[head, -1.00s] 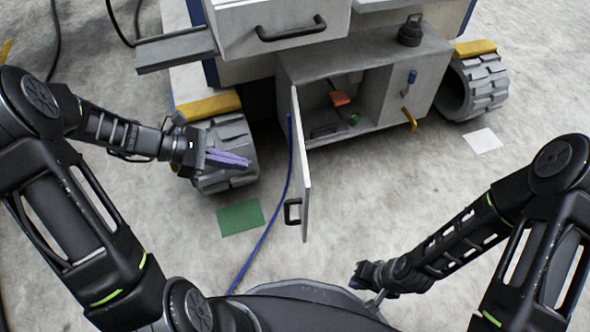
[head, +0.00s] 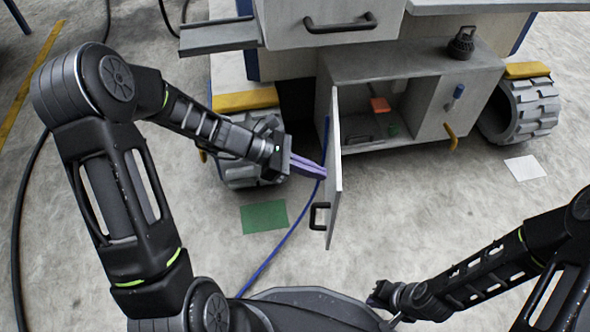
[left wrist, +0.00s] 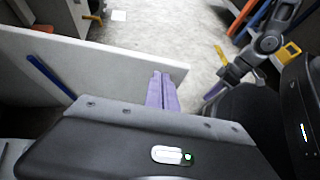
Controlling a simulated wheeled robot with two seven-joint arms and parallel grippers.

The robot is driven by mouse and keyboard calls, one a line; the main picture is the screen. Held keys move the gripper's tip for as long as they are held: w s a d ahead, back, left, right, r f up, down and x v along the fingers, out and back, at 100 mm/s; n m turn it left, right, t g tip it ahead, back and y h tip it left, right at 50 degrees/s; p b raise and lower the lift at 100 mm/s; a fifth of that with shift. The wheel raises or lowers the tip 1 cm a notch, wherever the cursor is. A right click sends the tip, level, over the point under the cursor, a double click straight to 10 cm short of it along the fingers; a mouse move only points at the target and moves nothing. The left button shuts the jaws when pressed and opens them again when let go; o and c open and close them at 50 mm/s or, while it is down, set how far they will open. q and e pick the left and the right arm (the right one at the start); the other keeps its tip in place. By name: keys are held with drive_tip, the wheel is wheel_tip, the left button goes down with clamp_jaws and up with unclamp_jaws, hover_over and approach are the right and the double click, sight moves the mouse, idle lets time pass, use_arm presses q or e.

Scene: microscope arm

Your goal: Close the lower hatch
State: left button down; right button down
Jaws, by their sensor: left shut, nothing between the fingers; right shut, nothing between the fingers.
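The lower hatch (head: 334,190) is a pale grey door with a black handle (head: 319,216), standing wide open from the left side of the lower compartment. It also shows in the left wrist view (left wrist: 100,66) as a pale panel. My left gripper (head: 322,171) has purple fingers, shut and empty, with the tips at the outer left face of the hatch, above the handle. In the left wrist view the fingers (left wrist: 162,82) overlap the panel's end; I cannot tell if they touch. My right gripper (head: 376,300) is shut and low at the right, far from the hatch.
A closed drawer (head: 330,30) sits above. A blue cable (head: 278,248) runs along the floor beside a green sheet (head: 264,217). Wheels flank the compartment. The floor right of the hatch is clear.

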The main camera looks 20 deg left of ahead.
use_arm(q)
drive_tip(key=shift+w+d, duration=0.3)
drive_tip(key=shift+d, duration=0.55)
drive_tip(key=shift+d, duration=0.1)
